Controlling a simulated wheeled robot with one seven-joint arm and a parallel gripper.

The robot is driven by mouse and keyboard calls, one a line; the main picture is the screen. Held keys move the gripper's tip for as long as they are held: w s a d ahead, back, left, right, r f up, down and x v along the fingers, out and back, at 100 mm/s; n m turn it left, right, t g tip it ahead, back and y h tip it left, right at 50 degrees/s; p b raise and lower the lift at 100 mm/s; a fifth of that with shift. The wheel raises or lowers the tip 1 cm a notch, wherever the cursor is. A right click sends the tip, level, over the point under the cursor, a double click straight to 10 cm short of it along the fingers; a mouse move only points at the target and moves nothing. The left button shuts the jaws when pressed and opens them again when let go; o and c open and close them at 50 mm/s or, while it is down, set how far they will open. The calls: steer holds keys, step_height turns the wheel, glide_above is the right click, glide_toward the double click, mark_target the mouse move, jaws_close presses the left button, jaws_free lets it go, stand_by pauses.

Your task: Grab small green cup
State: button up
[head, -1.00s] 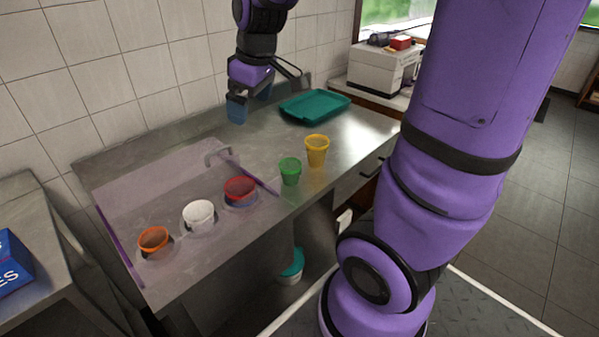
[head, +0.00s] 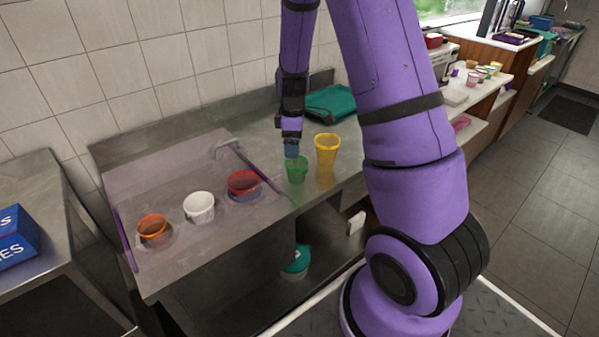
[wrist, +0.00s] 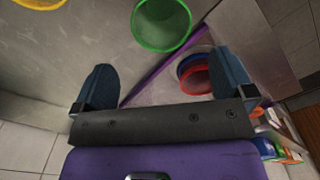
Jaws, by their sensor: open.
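The small green cup (head: 297,170) stands upright on the steel counter (head: 215,235), near its front edge. My gripper (head: 291,150) hangs just behind and above the cup in the head view. In the wrist view my gripper (wrist: 165,82) has its two blue fingers spread wide with nothing between them. The green cup (wrist: 161,22) shows there beyond the fingertips, with its open rim towards the camera. From these views I cannot tell the exact gap between fingers and cup.
A larger yellow cup (head: 327,150) stands close on the right of the green cup. Left of it, a purple-edged clear panel holds red (head: 244,184), white (head: 199,207) and orange (head: 153,229) cups.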

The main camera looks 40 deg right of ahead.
mark_target(297, 171)
step_height(297, 171, down, 4)
steer(key=shift+f, duration=0.2)
steer(key=shift+s+d+f, duration=0.15)
steer(key=shift+s+f, duration=0.05)
steer(key=shift+f, duration=1.15)
steer(key=shift+s+d+f, duration=0.1)
steer(key=shift+s+f, duration=0.1)
steer(key=shift+f, duration=1.15)
steer(key=shift+c, duration=0.5)
steer(key=c, duration=0.8)
